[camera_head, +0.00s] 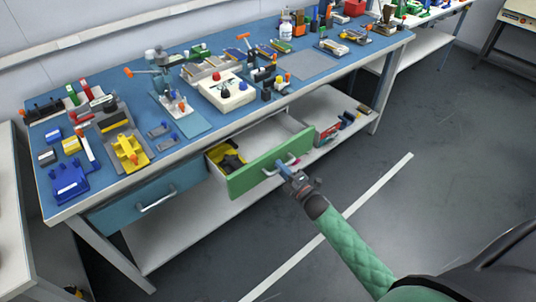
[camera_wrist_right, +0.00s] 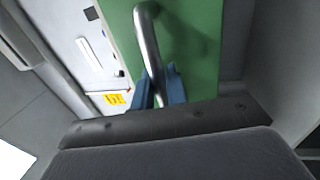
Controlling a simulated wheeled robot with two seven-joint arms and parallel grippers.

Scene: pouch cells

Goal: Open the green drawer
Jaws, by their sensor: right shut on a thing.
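The green drawer (camera_head: 262,168) stands pulled out from under the blue-topped workbench, with its white inside and some yellow and black things (camera_head: 228,157) showing. Its metal handle (camera_head: 270,170) is on the green front. My right gripper (camera_head: 286,169) is at the right part of this handle. In the right wrist view, the blue fingertips (camera_wrist_right: 160,88) are shut around the silver handle (camera_wrist_right: 148,45), against the green front (camera_wrist_right: 195,45). My left gripper is not in either view.
A blue drawer (camera_head: 150,198) with its own handle is shut at the left. The bench top (camera_head: 215,130) holds many tools and fixtures. A lower shelf (camera_head: 335,105) carries a few small items. The grey floor in front is clear, with a white line (camera_head: 350,207).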

